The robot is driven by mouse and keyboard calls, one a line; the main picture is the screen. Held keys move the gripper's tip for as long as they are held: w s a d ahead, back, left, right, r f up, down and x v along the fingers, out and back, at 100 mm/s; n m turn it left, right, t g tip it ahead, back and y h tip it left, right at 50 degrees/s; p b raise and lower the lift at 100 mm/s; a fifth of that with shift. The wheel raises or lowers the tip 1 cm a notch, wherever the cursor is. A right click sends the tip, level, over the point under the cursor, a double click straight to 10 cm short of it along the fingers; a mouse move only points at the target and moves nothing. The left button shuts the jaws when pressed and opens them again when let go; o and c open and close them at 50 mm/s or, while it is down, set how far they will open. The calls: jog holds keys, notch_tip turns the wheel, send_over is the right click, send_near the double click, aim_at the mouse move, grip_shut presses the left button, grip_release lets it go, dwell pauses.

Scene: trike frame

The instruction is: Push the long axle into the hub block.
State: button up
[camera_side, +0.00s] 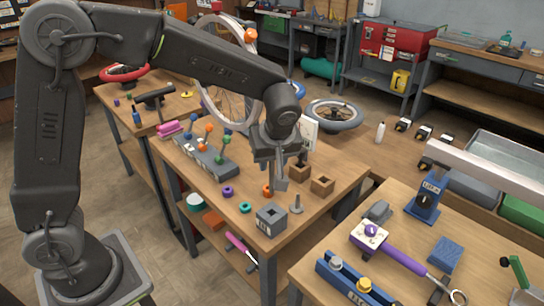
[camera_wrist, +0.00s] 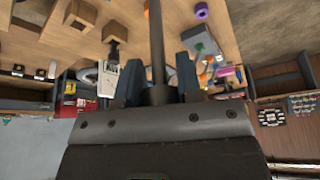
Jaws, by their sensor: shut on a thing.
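My gripper (camera_side: 281,184) hangs over the workbench, behind and above the grey hub block (camera_side: 271,220). In the wrist view, the two fingers of my gripper (camera_wrist: 158,84) are shut on the long axle (camera_wrist: 155,45), a thin grey rod. The axle runs between the fingers and out past the top edge of the picture. In the side view I cannot clearly tell the axle from the fingers. The hub block sits near the bench's front corner with a dark square opening in its top. The axle and block appear apart. I cannot make out the block in the wrist view.
Wooden blocks with square holes (camera_side: 322,185) stand right of my gripper. A small grey peg on a round foot (camera_side: 296,206) stands beside the hub block. Purple (camera_side: 228,191) and teal (camera_side: 245,207) rings lie left. A grey rack with coloured knobs (camera_side: 207,158) is farther back.

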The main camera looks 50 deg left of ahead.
aim_at(272, 174)
jog(key=shift+f, duration=2.75)
jog(key=shift+f, duration=3.35)
jog(key=o, duration=1)
jog(key=shift+o, duration=0.2)
jog(key=v, duration=1.3)
jog(key=shift+r, duration=0.4)
jog(key=shift+s+d, duration=0.1)
jog(key=shift+s, duration=0.05)
jog(key=s+a+r+m+t+h, duration=0.1)
jog(key=s+a+r+m, duration=0.3)
jog(key=s, duration=0.5)
jog(key=s+a+r+m+t+h, duration=0.2)
jog(key=s+a+r+m+h, duration=0.1)
jog(key=s+m, duration=0.5)
jog(key=shift+s+a+r+m+t, duration=0.35)
jog(key=shift+s+r, duration=0.3)
jog(key=shift+s, duration=0.15)
